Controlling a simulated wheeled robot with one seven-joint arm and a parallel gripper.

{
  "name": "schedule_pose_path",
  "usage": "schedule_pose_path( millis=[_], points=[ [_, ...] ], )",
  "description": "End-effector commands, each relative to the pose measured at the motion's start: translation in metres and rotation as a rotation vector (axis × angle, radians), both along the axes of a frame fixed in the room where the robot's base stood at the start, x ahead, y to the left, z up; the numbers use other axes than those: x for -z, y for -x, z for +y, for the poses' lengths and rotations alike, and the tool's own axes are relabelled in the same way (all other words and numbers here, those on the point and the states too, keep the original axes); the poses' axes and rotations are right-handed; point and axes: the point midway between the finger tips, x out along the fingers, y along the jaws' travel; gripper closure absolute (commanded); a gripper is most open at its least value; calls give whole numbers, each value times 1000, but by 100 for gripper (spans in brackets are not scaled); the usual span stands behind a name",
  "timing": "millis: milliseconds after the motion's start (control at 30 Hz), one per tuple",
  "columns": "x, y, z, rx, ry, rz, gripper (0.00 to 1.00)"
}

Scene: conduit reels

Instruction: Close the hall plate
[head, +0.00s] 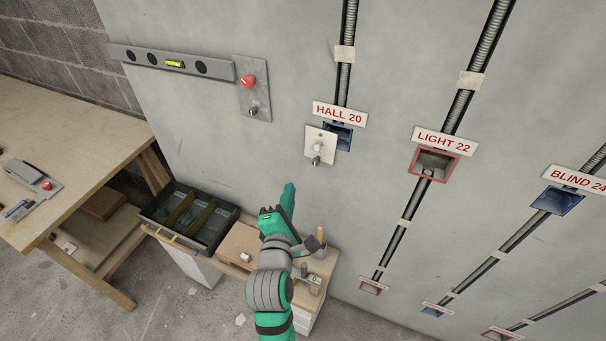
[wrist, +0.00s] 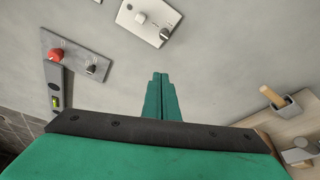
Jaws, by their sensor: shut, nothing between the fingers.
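The hall plate (head: 318,147) is a small white plate with a white knob and a metal lever-like part at its lower edge. It sits on the wall below the HALL 20 label (head: 340,114), to the left of a blue box (head: 345,137) whose opening shows beside it. The plate also shows at the top of the wrist view (wrist: 138,30), cut off by the frame edge. My gripper (head: 289,188) is shut and empty, below and left of the plate and apart from it. Its closed fingers (wrist: 160,82) point up toward the wall in the wrist view.
A grey panel with a red knob (head: 248,82) and a spirit level (head: 170,62) are on the wall to the left. The LIGHT 22 box (head: 433,162) is to the right. A low bench with a dark tray (head: 150,212) and tools stands below. A wooden table (head: 75,150) is at left.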

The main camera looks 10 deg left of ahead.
Motion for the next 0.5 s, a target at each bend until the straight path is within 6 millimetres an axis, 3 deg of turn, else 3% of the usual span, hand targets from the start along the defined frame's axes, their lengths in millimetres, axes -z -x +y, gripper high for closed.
schedule_pose_path(
  millis=[167,500],
  points=[
    [1,-17,0,1,3,-1,100],
    [10,-75,0,1,0,0,100]
  ],
)
